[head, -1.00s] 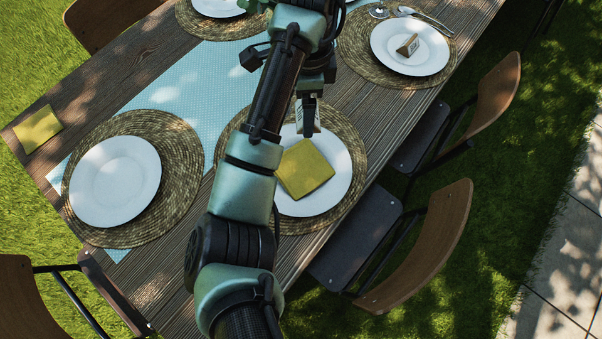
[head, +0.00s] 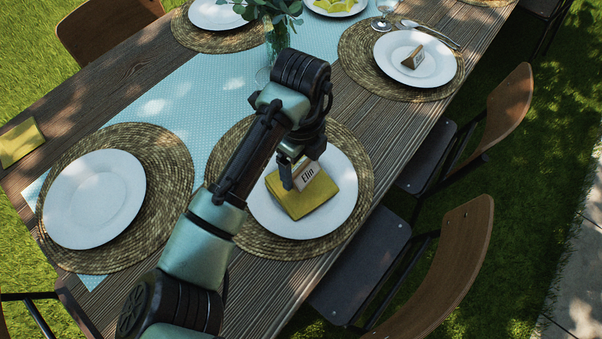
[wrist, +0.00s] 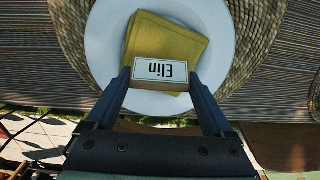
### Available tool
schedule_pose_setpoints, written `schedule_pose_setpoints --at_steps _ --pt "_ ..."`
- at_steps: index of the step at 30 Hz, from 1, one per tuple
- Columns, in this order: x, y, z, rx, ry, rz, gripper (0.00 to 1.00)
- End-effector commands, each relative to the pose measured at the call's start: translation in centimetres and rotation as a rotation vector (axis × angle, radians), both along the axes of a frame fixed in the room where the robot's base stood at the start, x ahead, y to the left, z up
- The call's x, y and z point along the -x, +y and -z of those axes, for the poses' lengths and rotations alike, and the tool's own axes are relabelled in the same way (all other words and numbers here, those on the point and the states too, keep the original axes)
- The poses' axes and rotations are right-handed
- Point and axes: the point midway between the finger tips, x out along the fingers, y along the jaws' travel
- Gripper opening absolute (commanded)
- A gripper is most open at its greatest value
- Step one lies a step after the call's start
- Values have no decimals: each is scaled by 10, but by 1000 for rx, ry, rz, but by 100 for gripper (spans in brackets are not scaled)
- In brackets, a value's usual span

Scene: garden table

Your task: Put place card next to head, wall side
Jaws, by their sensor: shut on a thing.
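A place card reading "Elin" (head: 306,176) is held between the fingers of my gripper (head: 294,181). In the wrist view the card (wrist: 160,70) is upside down between the two fingertips (wrist: 163,80). It is just above or on a folded yellow napkin (head: 308,203); I cannot tell whether they touch. The napkin lies on a white plate (head: 340,215) on a round woven mat (head: 358,150). My forearm hides the left part of the nearer setting.
A light blue runner (head: 185,105) lies along the wooden table (head: 75,105). A glass vase with leaves (head: 277,40) stands beyond my wrist. An empty plate (head: 95,200) is at left, and another yellow napkin (head: 18,142) at the table's edge. Chairs (head: 440,250) line the right side.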

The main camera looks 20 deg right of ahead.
Motion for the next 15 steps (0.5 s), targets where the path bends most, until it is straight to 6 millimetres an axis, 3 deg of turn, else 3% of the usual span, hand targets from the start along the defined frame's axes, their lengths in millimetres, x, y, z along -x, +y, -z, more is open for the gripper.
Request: schedule_pose_setpoints --at_steps 6,15 --pt "1 0 35 -1 2 -2 33" --pt "0 0 39 -1 0 -1 33"
